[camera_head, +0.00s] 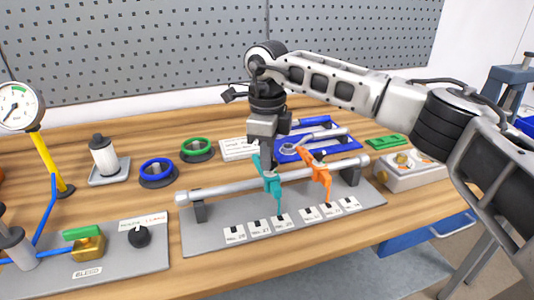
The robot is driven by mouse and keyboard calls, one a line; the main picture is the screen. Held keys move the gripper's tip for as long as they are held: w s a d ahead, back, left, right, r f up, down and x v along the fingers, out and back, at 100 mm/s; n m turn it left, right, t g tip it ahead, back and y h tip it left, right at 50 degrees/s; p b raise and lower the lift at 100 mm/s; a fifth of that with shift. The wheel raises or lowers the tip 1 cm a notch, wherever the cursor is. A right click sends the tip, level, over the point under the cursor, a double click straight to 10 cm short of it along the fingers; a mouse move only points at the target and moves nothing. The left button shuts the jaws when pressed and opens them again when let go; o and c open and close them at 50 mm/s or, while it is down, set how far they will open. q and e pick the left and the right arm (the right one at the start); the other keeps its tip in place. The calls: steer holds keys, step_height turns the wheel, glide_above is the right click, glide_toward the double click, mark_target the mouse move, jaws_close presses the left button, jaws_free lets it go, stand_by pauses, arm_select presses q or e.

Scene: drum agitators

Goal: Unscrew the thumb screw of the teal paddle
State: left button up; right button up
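The teal paddle (272,183) hangs on a horizontal silver shaft (230,190) above a grey base plate (205,240). Its lower end points down toward a row of white labels. My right gripper (267,166) points straight down at the top of the teal paddle. The teal paddle's thumb screw is hidden by the gripper or too small to make out. The fingers look close together, but I cannot tell whether they grip anything. An orange paddle (318,175) sits on the same shaft to the right. My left gripper is not in view.
A blue tray (289,153) with tools lies behind the shaft. A blue ring (158,173) and a green ring (197,150) lie back left. A bleed panel with a brass valve (88,247) stands front left. A box with brass knobs (403,160) is at right.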

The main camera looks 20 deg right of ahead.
steer(key=o, duration=0.3)
steer(key=shift+f, duration=0.2)
steer(key=shift+r, duration=0.1)
step_height(320, 180, up, 16)
steer(key=shift+f, duration=0.1)
